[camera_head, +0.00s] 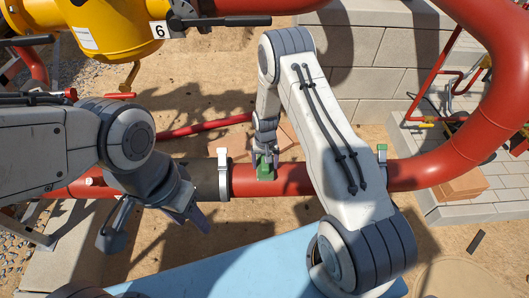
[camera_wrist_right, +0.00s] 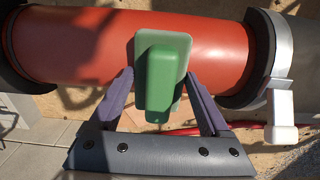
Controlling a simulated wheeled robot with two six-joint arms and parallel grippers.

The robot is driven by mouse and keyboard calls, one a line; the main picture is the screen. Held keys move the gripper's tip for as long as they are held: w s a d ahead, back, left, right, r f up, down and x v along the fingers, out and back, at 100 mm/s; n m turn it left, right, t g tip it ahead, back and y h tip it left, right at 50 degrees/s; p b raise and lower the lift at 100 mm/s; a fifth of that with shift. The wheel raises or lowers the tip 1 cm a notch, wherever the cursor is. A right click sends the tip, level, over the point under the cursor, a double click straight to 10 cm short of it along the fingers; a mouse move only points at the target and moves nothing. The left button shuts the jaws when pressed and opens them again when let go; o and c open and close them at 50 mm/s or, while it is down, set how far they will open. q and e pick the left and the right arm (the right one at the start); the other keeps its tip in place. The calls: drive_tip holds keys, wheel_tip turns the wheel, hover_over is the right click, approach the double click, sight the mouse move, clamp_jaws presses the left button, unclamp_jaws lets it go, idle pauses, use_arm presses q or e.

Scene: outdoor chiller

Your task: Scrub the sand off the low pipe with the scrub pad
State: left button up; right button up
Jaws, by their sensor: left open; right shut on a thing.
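The low red pipe (camera_head: 290,180) runs across the middle of the head view and fills the upper part of the right wrist view (camera_wrist_right: 75,45). The green scrub pad (camera_head: 265,170) is at the red stretch just right of that clamp. Its darker green grip (camera_wrist_right: 160,85) sits between the fingers of my right gripper (camera_wrist_right: 163,92), which is shut on it. My left gripper (camera_head: 188,208) is open beside the pipe, left of the clamp.
A second clamp (camera_head: 382,160) with a green part sits further right on the pipe. A thick red pipe (camera_head: 490,90) bends upward at the right. A yellow housing (camera_head: 115,40) stands at upper left. A light blue surface (camera_head: 240,265) lies in front. Block walls (camera_head: 370,45) stand behind.

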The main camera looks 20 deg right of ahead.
sight(263, 161)
drive_tip(key=shift+s+d, duration=0.15)
drive_tip(key=shift+d, duration=0.3)
drive_tip(key=shift+s+d, duration=0.15)
drive_tip(key=shift+d, duration=0.35)
drive_tip(key=shift+a, duration=0.6)
drive_tip(key=shift+w+a, duration=0.35)
drive_tip(key=shift+a, duration=0.35)
drive_tip(key=shift+w+a+r+p, duration=0.1)
drive_tip(key=shift+a+r+p, duration=0.05)
drive_tip(key=shift+r+p, duration=0.55)
drive_tip(key=shift+r, duration=0.6)
drive_tip(key=shift+r+p, duration=0.3)
drive_tip(key=shift+r, duration=0.05)
drive_tip(key=shift+a+r, duration=0.1)
drive_tip(key=shift+r, duration=0.2)
drive_tip(key=shift+r+p, duration=1.8)
drive_tip(key=shift+r, duration=0.35)
